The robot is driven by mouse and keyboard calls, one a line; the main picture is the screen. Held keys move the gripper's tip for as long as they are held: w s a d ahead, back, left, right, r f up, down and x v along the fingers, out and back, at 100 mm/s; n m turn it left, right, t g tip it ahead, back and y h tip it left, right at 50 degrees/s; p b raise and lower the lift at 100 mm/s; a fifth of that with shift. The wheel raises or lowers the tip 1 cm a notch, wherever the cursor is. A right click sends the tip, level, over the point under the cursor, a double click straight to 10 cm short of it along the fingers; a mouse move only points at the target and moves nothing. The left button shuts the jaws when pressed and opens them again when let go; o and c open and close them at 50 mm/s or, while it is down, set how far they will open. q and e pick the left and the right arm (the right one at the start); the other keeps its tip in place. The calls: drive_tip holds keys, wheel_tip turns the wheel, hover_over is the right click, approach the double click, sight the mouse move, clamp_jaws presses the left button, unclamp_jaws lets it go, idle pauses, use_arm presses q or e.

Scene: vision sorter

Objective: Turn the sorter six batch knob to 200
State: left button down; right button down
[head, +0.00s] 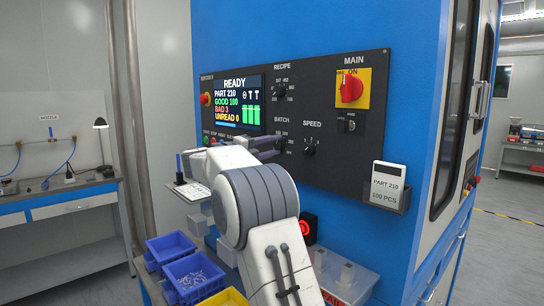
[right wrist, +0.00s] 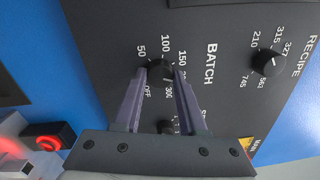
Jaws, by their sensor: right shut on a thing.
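The batch knob (right wrist: 160,71) is a small black knob on the dark panel (head: 375,140), under the word BATCH in the head view. In the right wrist view its scale shows OFF, 50, 100, 150 and 300; the right finger covers part of it. I cannot tell where the pointer stands. My right gripper (right wrist: 165,75) is shut on the batch knob, one finger on each side. In the head view the right gripper (head: 280,146) reaches the panel from the left and hides most of the knob. My left gripper is not in view.
The recipe knob (head: 280,91) is above, the speed knob (head: 309,151) to the right, and the red main switch (head: 350,88) at upper right. The screen (head: 238,100) reads READY, PART 210. A card (head: 387,184) reads PART 210, 100 PCS. Blue bins (head: 194,278) stand below.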

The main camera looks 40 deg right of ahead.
drive_tip(key=shift+m, duration=0.4)
drive_tip(key=shift+c, duration=2.3)
unclamp_jaws()
drive_tip(key=shift+a, duration=0.1)
drive_tip(key=a+b, duration=0.2)
drive_tip(key=a, duration=0.8)
drive_tip(key=shift+s+a+f, duration=0.15)
drive_tip(key=shift+s+f, duration=0.1)
drive_tip(key=shift+s, duration=0.15)
